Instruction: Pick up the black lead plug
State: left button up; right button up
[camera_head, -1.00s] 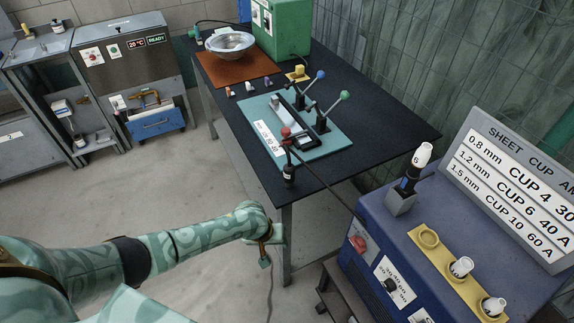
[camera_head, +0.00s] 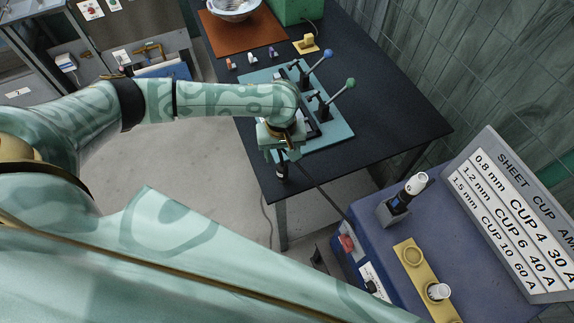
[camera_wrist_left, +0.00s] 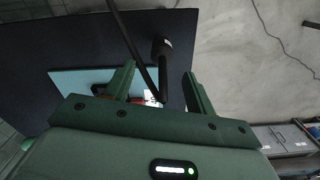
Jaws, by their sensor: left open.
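The black lead plug (camera_head: 282,172) stands near the front left corner of the dark table (camera_head: 400,120), with a thin black cable running from its upper end toward the blue machine. My left gripper (camera_head: 281,153) is above it in the head view and partly covers it. In the left wrist view, the left gripper (camera_wrist_left: 160,72) is open, with a finger on each side. The plug (camera_wrist_left: 163,49) shows there at and beyond the fingertips, its thin end reaching between the fingers. I cannot tell whether they touch it. My right gripper is not in view.
A teal fixture plate (camera_head: 335,138) with blue-knobbed (camera_head: 327,53) and green-knobbed levers lies just behind the gripper. The floor left of the table is clear.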

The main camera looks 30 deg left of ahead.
aim_at(280, 168)
pick_arm(q)
jog(key=s+f, duration=0.1)
jog(key=s+f+b, duration=0.1)
jog(key=f, duration=0.1)
jog(key=shift+s+f, duration=0.1)
jog(key=shift+s, duration=0.05)
jog(key=shift+w+d+f, duration=0.1)
jog(key=shift+w+f, duration=0.25)
jog(key=shift+f, duration=0.25)
jog(key=shift+w+f+b, duration=0.4)
jog(key=shift+w+f, duration=0.6)
jog(key=shift+f, duration=0.1)
jog(key=shift+s+f+b, duration=0.25)
jog(key=shift+f+b, duration=0.1)
jog(key=shift+f, duration=0.4)
jog(key=shift+s+f+b, duration=0.25)
jog(key=shift+f, duration=0.25)
jog(key=shift+s+f+b, duration=0.2)
jog(key=shift+f, duration=0.25)
jog(key=shift+w+f, duration=0.25)
jog(key=shift+s+r, duration=0.1)
jog(key=shift+s, duration=0.05)
jog(key=c, duration=1)
jog(key=shift+c, duration=0.6)
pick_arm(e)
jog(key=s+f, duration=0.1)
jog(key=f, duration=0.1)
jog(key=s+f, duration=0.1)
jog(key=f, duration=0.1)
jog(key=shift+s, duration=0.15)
